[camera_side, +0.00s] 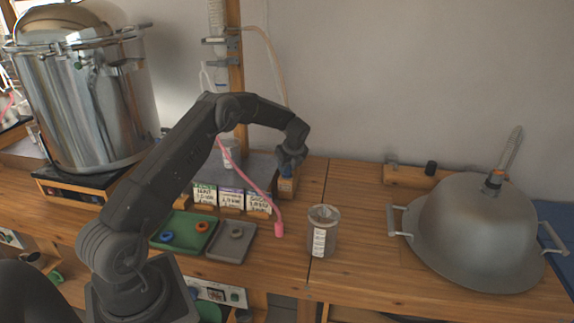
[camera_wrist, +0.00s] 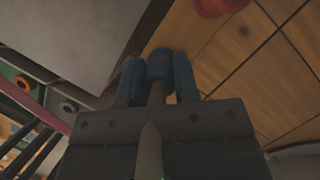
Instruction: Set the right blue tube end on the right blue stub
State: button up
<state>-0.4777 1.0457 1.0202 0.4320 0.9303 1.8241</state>
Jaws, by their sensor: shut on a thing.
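My gripper (camera_side: 290,160) points down in front of the wall, at the right edge of the dark platform. In the wrist view its two fingers (camera_wrist: 158,82) are shut on the blue tube end (camera_wrist: 160,64). A pale tube (camera_wrist: 150,150) runs from that end back between the fingers. In the side view the pale tube (camera_side: 270,50) arches from the stand down behind my arm. Under the gripper is a small wooden block (camera_side: 286,188) with blue at its top. I cannot tell whether that blue is the stub or the held end, or whether they touch.
A pink tube end (camera_side: 278,228) hangs left of a clear beaker (camera_side: 323,231). A green tray (camera_side: 183,245) and a grey tray (camera_side: 232,258) hold rings. Labelled boxes (camera_side: 231,198) line the platform. A metal dome (camera_side: 480,230) fills the right. Bare wood (camera_side: 355,195) lies between.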

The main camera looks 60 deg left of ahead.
jog(key=shift+f, duration=0.1)
jog(key=o, duration=1)
jog(key=shift+r, duration=3.5)
